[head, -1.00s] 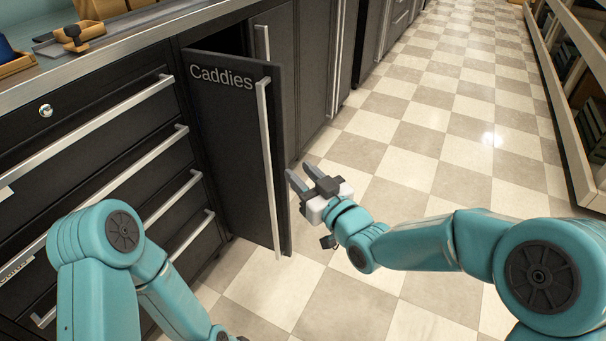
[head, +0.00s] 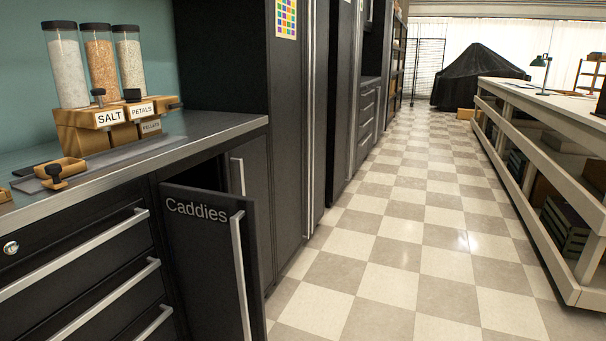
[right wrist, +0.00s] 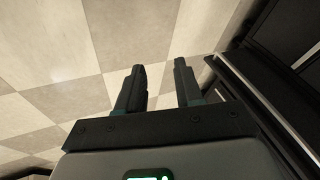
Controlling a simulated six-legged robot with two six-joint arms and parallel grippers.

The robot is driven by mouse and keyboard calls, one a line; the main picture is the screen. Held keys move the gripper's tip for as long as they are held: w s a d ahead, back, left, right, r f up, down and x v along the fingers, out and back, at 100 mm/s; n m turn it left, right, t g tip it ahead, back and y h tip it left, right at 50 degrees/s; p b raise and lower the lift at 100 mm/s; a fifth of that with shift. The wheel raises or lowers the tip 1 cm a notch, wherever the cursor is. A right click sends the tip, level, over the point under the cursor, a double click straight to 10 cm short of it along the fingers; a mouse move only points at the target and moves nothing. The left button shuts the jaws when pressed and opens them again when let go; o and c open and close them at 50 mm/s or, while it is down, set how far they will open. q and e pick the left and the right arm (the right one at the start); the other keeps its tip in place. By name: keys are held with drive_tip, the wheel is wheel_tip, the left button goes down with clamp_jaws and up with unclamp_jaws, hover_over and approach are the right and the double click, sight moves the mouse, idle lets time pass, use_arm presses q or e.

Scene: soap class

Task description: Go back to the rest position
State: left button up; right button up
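My right gripper (right wrist: 159,88) shows in the right wrist view with its two fingers apart and nothing between them. It is over the checkered floor, with dark cabinet fronts at the right of that view. Neither arm nor gripper shows in the head view now, so my left gripper is out of sight. The cabinet door labelled "Caddies" (head: 205,260) stands ajar in the head view, with a dark gap above and behind it.
Drawers (head: 85,285) and a counter (head: 215,128) line the left. Jars (head: 100,65) stand in a wooden dispenser (head: 90,130) on the counter. A white shelf unit (head: 530,125) runs along the right. The checkered floor (head: 410,240) between is clear.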

drive_tip(key=s+f+m+g, duration=0.1)
drive_tip(key=s+g, duration=0.2)
drive_tip(key=s, duration=0.5)
wheel_tip(320, 180, up, 32)
drive_tip(key=s+a+g+p, duration=0.1)
drive_tip(key=p, duration=3.1)
drive_tip(key=shift+s+a+f, duration=0.25)
drive_tip(key=shift+s+a, duration=0.1)
drive_tip(key=shift+f, duration=0.1)
